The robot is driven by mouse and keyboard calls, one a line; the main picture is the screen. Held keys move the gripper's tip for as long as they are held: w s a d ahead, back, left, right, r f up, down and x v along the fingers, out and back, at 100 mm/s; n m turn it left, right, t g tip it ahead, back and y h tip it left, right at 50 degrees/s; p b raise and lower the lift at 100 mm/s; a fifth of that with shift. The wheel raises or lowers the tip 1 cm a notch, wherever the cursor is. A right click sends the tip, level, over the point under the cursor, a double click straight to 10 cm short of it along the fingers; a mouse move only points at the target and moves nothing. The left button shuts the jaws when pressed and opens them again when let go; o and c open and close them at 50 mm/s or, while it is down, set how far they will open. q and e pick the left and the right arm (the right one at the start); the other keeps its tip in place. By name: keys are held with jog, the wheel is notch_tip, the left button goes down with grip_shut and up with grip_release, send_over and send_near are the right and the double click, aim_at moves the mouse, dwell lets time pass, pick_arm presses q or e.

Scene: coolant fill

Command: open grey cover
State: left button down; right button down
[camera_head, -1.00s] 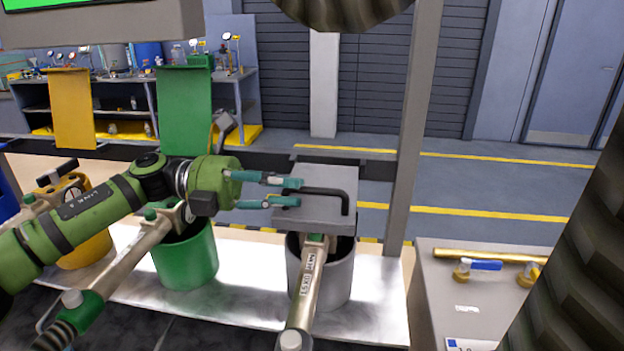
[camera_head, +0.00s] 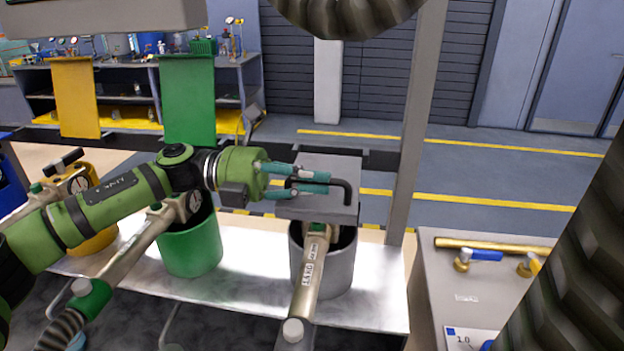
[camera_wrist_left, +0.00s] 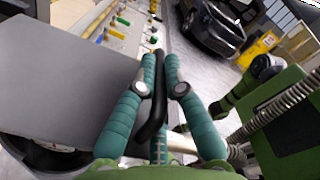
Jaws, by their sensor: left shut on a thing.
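The grey cover (camera_head: 330,170) is a flat square plate with a black bar handle (camera_head: 347,192). It stands tilted up above the grey pot (camera_head: 340,262), whose dark opening shows below it. My left gripper (camera_head: 328,183) reaches in from the left, with its teal fingers shut on the handle. In the left wrist view the two fingers (camera_wrist_left: 160,75) close around the black handle (camera_wrist_left: 150,130), and the grey cover (camera_wrist_left: 60,85) fills the left side. My right gripper does not show in either view.
A metal nozzle (camera_head: 312,270) slopes into the grey pot. The green pot (camera_head: 190,245) stands left, with its green cover (camera_head: 188,100) raised behind; a yellow cover (camera_head: 75,97) is also raised. A grey post (camera_head: 415,130) rises just right of the grey cover. A cabinet (camera_head: 450,300) stands at right.

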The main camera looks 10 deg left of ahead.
pick_arm(q)
jog(key=shift+w+r, duration=0.2)
jog(key=shift+r, duration=0.5)
jog(key=r+p, duration=0.1)
jog(key=w+r, duration=0.1)
jog(key=r, duration=0.1)
jog(key=shift+w+p, duration=0.1)
jog(key=shift+p, duration=0.3)
jog(key=shift+w+r+n+p, duration=1.8)
jog(key=shift+r+n+p, duration=0.25)
jog(key=shift+p, duration=0.65)
jog(key=shift+f, duration=0.1)
jog(key=c, duration=1.6)
grip_release()
jog(key=a, duration=1.2)
